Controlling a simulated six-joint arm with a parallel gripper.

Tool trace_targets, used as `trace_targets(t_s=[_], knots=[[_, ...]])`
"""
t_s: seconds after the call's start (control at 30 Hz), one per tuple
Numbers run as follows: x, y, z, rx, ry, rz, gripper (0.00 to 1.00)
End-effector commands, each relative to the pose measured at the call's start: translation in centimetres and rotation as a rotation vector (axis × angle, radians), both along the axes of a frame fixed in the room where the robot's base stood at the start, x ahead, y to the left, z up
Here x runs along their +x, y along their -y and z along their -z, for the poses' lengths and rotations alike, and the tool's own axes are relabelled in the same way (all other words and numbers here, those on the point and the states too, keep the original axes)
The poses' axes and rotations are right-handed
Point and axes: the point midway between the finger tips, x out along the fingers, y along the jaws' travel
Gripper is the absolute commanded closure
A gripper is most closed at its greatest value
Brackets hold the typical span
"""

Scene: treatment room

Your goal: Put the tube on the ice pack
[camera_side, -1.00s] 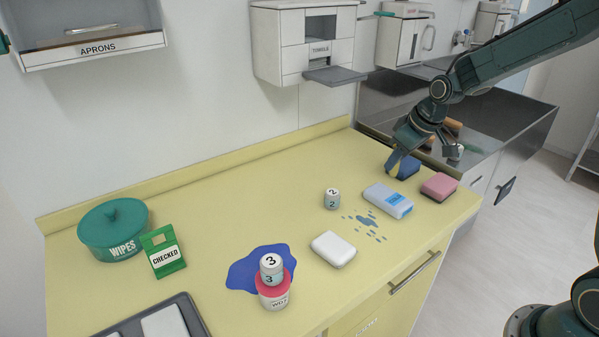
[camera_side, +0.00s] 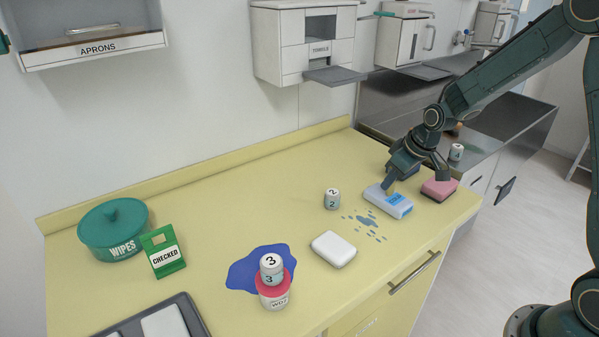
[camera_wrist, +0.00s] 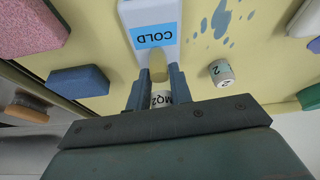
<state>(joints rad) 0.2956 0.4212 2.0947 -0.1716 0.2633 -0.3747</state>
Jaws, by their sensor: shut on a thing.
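The ice pack is a white block with a blue COLD label (camera_side: 388,203), lying on the yellow counter in the side view. It also shows at the top of the wrist view (camera_wrist: 152,18). My gripper (camera_side: 416,184) is shut on the tube, a white body marked MQ2 (camera_wrist: 161,98) with a tan cap (camera_wrist: 158,66). In the wrist view the cap points at the ice pack and overlaps its near edge. In the side view the gripper hangs just above the pack's back end and hides most of the tube. I cannot tell whether the tube touches the pack.
A pink sponge (camera_side: 440,189) lies right of the pack, and a blue block (camera_wrist: 78,82) lies close by. A jar marked 2 (camera_side: 332,199), blue splashes (camera_side: 368,222) and a white bar (camera_side: 333,249) are to the left. The counter's back middle is clear.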

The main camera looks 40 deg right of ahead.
Motion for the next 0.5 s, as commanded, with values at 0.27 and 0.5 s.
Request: trace_targets(t_s=[0.27,0.5], knots=[[0.01,0.0,0.24,0.0,0.0,0.0,1.0],[0.02,0.01,0.26,0.0,0.0,0.0,0.56]])
